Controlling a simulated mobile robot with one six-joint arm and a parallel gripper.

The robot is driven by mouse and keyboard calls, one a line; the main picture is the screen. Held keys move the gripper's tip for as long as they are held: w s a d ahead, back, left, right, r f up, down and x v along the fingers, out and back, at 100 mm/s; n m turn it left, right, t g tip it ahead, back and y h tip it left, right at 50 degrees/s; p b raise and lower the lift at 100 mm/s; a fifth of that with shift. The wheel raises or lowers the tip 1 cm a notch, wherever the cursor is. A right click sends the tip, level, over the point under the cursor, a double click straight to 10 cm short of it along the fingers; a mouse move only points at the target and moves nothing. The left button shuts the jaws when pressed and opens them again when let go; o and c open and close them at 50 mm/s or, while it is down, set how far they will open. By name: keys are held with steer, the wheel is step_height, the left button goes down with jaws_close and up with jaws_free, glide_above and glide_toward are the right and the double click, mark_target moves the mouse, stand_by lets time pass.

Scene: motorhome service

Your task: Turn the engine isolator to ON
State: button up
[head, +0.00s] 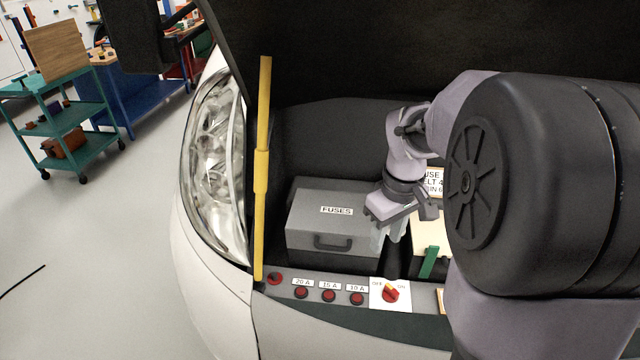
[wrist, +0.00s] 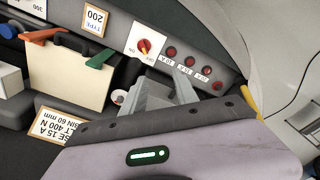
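The engine isolator (head: 390,293) is a red knob with a yellow mark on a white plate, on the front panel at the right end of the row of red buttons. Its plate reads OFF at left and ON at right; the yellow mark seems to lean toward OFF. The isolator also shows upside down in the wrist view (wrist: 144,46). My gripper (head: 393,238) points down above and behind the isolator, beside the grey fuse box, and does not touch the knob. In the wrist view its two grey fingers (wrist: 168,88) look apart with nothing between them.
The fuse box (head: 333,243) stands left of my gripper. A yellow prop rod (head: 262,165) rises at the left, beside the headlight. Red buttons (head: 329,295) line the panel. Space above the isolator looks free.

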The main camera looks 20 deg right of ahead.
steer(key=n, duration=0.1)
glide_toward(392, 289)
steer(key=shift+g, duration=0.4)
steer(key=f+b, duration=0.2)
steer(key=f, duration=0.1)
steer(key=f+b, duration=0.2)
steer(key=b, duration=0.1)
steer(key=f+b, duration=0.2)
steer(key=f, duration=0.1)
steer(key=shift+w+d+f, duration=0.15)
steer(key=shift+w+f, duration=0.2)
jaws_close()
